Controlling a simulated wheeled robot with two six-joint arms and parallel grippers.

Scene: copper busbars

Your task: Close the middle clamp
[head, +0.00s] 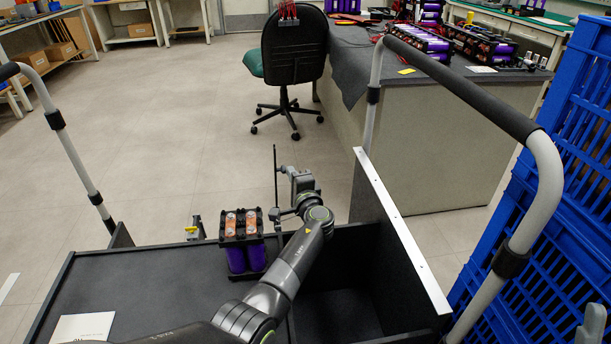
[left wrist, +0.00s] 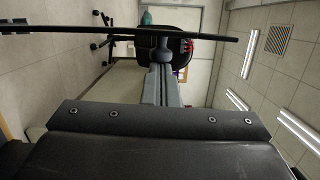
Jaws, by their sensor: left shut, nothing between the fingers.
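A battery module (head: 243,245) with purple cells, a black top frame and two orange-copper strips stands on the dark cart top. A small yellow-and-grey piece (head: 195,229) shows left of it at the far edge; I cannot tell whether it is a clamp. No middle clamp can be made out for sure. My left gripper (head: 284,169) is beyond and right of the module, apart from it. Its fingers (left wrist: 163,45) are shut and empty in the left wrist view. A thin dark bar (left wrist: 80,29) crosses there at the fingertips. My right gripper is not in view.
The cart's dark top (head: 130,285) is mostly clear, with a white sheet (head: 82,327) at front left. A black bin wall with a pale edge (head: 405,235) stands right of my arm. Blue crates (head: 560,200) rise at the right. A chair (head: 293,50) and workbench (head: 425,130) stand behind.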

